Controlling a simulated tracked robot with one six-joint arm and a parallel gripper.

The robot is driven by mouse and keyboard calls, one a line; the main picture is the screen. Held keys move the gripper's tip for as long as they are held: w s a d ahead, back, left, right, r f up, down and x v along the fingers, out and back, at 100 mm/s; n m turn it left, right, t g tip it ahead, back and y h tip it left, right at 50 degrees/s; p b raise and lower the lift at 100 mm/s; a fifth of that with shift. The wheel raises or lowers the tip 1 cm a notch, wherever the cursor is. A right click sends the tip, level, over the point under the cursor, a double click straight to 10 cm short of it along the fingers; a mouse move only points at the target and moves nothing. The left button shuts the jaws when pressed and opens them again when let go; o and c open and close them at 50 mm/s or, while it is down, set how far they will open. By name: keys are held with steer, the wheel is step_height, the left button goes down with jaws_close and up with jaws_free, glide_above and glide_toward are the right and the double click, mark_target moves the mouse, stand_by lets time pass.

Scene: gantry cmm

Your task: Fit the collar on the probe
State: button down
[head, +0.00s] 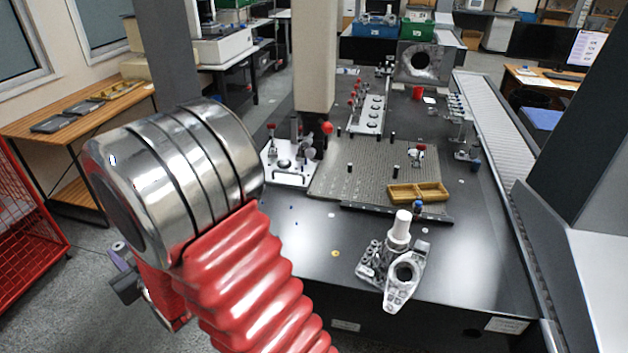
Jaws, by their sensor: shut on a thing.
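The large metal joint and red bellows of my arm fill the lower left. Below the joint, what looks like my gripper (124,272) shows in part as small dark pieces. It is shut on a small purple-grey part (122,258); I cannot tell whether this is the collar. The joint hides much of that end. A pale vertical column (313,60) stands over the black table. A red ball (327,128), possibly the probe tip, shows at its lower right. My gripper is well to the left of and apart from it.
The black table (300,245) carries a grey grid plate (345,170), a yellow tray (418,192), a white clamp plate (290,177) and a metal bracket (403,273) with a white cylinder. A roller conveyor (497,130) runs along the right. A red cage (25,230) stands at left.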

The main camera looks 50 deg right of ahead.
mark_target(313, 151)
steer(key=s+d+r+m+h, duration=0.1)
steer(key=s+d+m+h, duration=0.1)
steer(key=d, duration=1.1)
steer(key=s+d+m+h, duration=0.1)
steer(key=s+d+h, duration=0.1)
steer(key=d, duration=1.1)
steer(key=s+d+m+g+h, duration=0.1)
steer(key=s+d+h, duration=0.1)
steer(key=s+d, duration=0.6)
steer(key=s+d+m+g+h, duration=0.1)
steer(key=s+d, duration=0.7)
steer(key=d, duration=0.6)
steer(key=shift+s+d+r+m+h, duration=0.2)
steer(key=shift+r+m+h, duration=0.05)
steer(key=shift+m+h, duration=0.15)
steer(key=shift+r, duration=0.3)
steer(key=shift+r, duration=1.75)
steer(key=shift+r, duration=0.35)
